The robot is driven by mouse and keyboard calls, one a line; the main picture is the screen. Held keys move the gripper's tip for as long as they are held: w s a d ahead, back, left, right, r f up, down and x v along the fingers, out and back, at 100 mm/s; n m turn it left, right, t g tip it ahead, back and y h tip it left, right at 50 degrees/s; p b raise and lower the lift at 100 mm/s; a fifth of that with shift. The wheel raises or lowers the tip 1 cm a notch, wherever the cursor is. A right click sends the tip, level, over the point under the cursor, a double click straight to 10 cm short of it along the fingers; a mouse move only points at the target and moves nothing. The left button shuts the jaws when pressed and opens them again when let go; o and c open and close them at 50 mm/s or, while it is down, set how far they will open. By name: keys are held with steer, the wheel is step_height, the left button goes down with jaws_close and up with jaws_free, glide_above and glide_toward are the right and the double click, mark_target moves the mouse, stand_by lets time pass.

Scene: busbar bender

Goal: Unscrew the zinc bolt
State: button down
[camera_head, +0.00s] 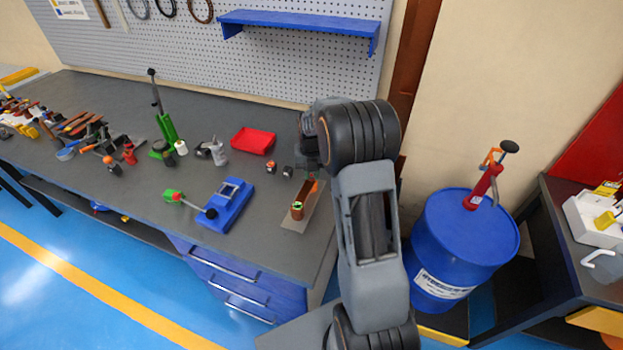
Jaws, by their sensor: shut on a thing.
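My gripper (312,166) is at the right end of the workbench, low above a small fixture with a copper-brown strip (304,193) on a grey base plate (293,222). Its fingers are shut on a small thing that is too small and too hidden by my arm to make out. An orange-red part shows just under the fingers. I cannot pick out the zinc bolt itself; the spot at the fingertips is dark and partly covered.
The workbench (120,100) carries a blue device (232,203) with a green-handled lever, a red tray (253,141), a green press (166,131) and several tools at far left. A blue drum (455,250) with a hand pump stands right of my arm. The bench front is fairly clear.

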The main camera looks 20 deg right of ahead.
steer(key=c, duration=1.3)
jaws_free()
steer(key=shift+c, duration=0.2)
steer(key=m, duration=0.5)
steer(key=shift+m, duration=0.4)
steer(key=m, duration=0.5)
steer(key=shift+m, duration=0.4)
